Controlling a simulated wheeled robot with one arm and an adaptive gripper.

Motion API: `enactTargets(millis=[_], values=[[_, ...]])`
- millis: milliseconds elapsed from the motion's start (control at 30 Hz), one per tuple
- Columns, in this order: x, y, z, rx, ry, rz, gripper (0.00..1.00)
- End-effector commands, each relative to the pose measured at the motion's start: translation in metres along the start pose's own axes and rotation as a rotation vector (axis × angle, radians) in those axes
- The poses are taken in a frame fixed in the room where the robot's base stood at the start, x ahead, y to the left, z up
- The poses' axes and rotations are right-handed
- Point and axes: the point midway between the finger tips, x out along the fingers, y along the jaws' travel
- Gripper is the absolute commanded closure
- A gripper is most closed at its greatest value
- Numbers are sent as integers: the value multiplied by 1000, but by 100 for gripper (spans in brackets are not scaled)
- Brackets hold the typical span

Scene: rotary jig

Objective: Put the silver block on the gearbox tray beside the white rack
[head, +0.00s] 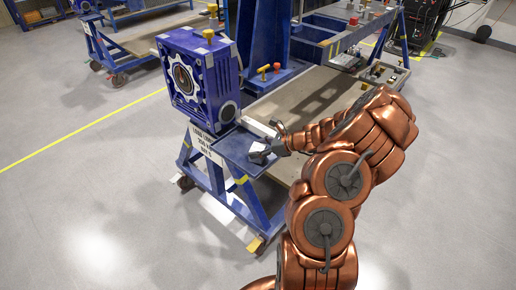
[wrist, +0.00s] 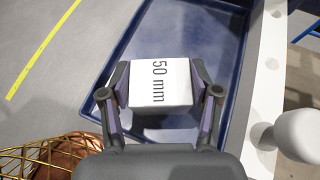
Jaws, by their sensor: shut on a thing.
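The silver block (wrist: 160,85), its top face marked "50 mm", sits between the two fingers of my gripper (wrist: 160,95), which is shut on it. In the head view my gripper (head: 264,152) holds the block (head: 257,147) over the blue gearbox tray (head: 232,146). The tray (wrist: 215,28) lies below and around the block in the wrist view; I cannot tell whether the block touches it. The white rack (head: 258,127) runs along the tray's far right side. In the wrist view the rack (wrist: 262,85) is to the right of the block, apart from it.
The blue gearbox (head: 198,78) stands behind the tray on a blue stand (head: 245,200). A pale, round-headed piece (wrist: 297,135) stands by the rack, close to the right finger. A wooden-topped bench (head: 300,95) lies behind. The tray has bare room beyond the block.

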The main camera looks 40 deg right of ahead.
Motion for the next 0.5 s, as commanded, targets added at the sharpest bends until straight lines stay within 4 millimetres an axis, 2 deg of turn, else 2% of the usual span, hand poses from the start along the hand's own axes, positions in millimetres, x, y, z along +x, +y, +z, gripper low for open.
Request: enactTargets(millis=[200,233,467,500], values=[[1,0,-2,0,-1,0,92],[1,0,-2,0,0,0,37],[1,0,-2,0,0,0,13],[1,0,-2,0,0,0,13]])
